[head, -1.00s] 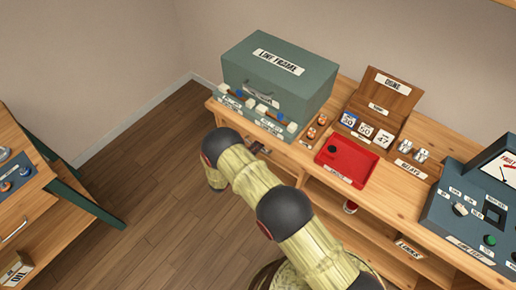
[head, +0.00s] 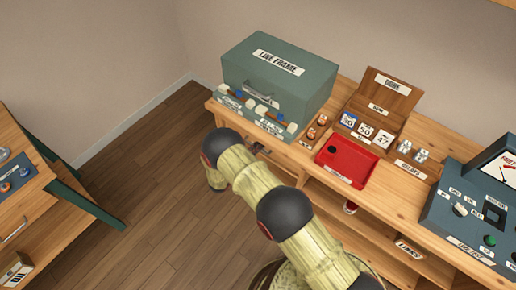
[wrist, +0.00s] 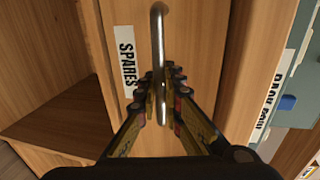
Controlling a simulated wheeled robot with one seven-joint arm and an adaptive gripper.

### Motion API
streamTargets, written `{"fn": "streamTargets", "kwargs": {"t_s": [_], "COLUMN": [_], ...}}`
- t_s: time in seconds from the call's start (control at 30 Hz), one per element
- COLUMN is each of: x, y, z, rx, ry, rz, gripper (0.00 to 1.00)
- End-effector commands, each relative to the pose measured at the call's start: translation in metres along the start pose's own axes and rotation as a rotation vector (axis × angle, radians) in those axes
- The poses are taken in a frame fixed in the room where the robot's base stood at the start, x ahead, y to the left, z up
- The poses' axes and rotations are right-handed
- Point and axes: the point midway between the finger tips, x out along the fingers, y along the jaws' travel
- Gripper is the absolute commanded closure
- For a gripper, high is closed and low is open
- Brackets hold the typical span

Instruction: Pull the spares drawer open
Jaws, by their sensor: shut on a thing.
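The spares drawer (wrist: 118,88) has a plain wooden front with a white "SPARES" label (wrist: 126,60) in the wrist view. Its bright metal bar handle (wrist: 158,28) runs lengthwise through the middle of that view. My gripper (wrist: 160,85) is shut on the handle, with a finger on each side of it. In the head view, my arm covers my gripper and most of the drawer front, below the bench top at the left end. I cannot tell whether the drawer stands slightly out or flush.
A grey-green line frame box (head: 280,75) stands on the bench above the drawer. The floor (head: 140,200) left of my arm is clear. Another bench (head: 45,215) stands at the far left.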

Motion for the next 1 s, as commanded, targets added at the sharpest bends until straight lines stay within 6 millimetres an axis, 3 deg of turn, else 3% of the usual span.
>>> {"fn": "streamTargets", "kwargs": {"t_s": [0.37, 0.53, 0.77, 1.0], "x": [-0.003, -0.018, -0.065, -0.130], "y": [0.002, 0.006, 0.016, 0.030], "z": [-0.001, 0.000, 0.001, 0.001], "rx": [-0.002, -0.003, -0.004, -0.003], "ry": [0.000, -0.002, -0.005, -0.005], "rz": [0.002, 0.002, 0.003, 0.002], "gripper": [1.00, 1.00, 1.00, 1.00]}}
